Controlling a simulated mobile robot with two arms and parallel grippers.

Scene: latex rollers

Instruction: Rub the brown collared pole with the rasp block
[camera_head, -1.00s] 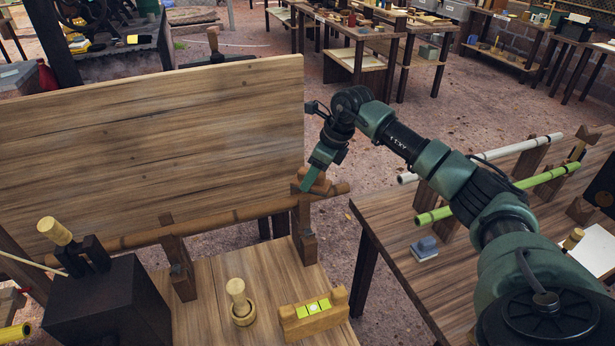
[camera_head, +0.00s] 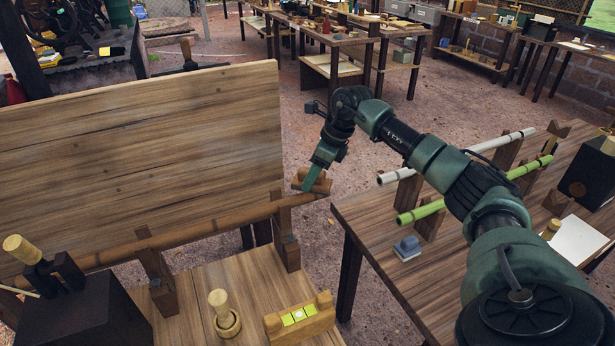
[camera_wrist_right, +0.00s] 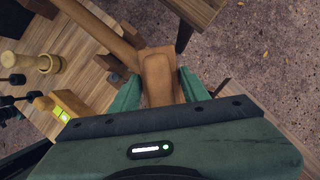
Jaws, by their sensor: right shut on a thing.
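The brown pole (camera_head: 215,222) lies across wooden stands (camera_head: 157,285) (camera_head: 287,240) in front of a large plank board. I cannot make out its collar clearly. My right gripper (camera_head: 308,182) is shut on a brown wooden block, the rasp block (camera_head: 320,185), at the right end of the pole. In the right wrist view the block (camera_wrist_right: 158,78) sits between the green fingers of the gripper (camera_wrist_right: 160,92), and the pole (camera_wrist_right: 92,22) runs up to the block's far end. Block and pole appear to touch; the contact face is hidden. My left gripper is not in view.
The plank board (camera_head: 140,150) stands behind the pole. A wooden peg (camera_head: 225,315) and a level-like block (camera_head: 300,318) stand on the near table. A floor gap separates the tables.

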